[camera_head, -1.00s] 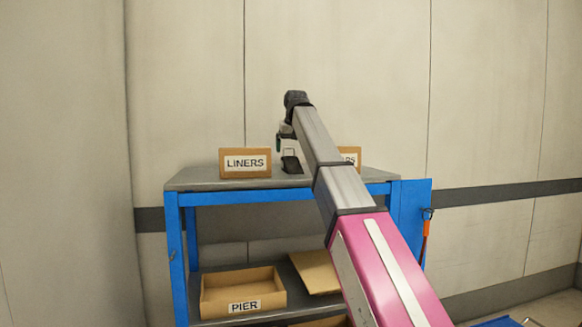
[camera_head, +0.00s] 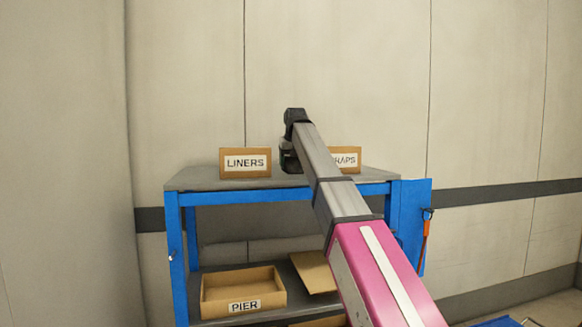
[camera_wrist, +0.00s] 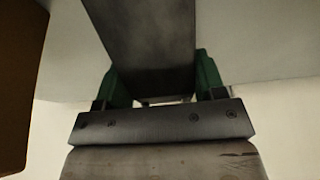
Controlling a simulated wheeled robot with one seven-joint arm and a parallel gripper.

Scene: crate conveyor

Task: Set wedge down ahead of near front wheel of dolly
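A dark grey block, which I take to be the wedge (camera_wrist: 145,40), fills the top middle of the wrist view. My gripper (camera_wrist: 163,88) has its two green fingers on either side of this block, close against its edges. I cannot tell whether they press on it. In the head view my gripper (camera_head: 289,160) is low at the shelf's top, and the arm hides the wedge there. No dolly or wheel can be made out in either view.
A blue-framed shelf (camera_head: 225,197) stands against the wall. On its top are a LINERS box (camera_head: 245,163) left of my gripper and a partly hidden box (camera_head: 346,159) to the right. A PIER box (camera_head: 243,291) sits below. An orange-handled tool (camera_head: 425,240) hangs at the right side.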

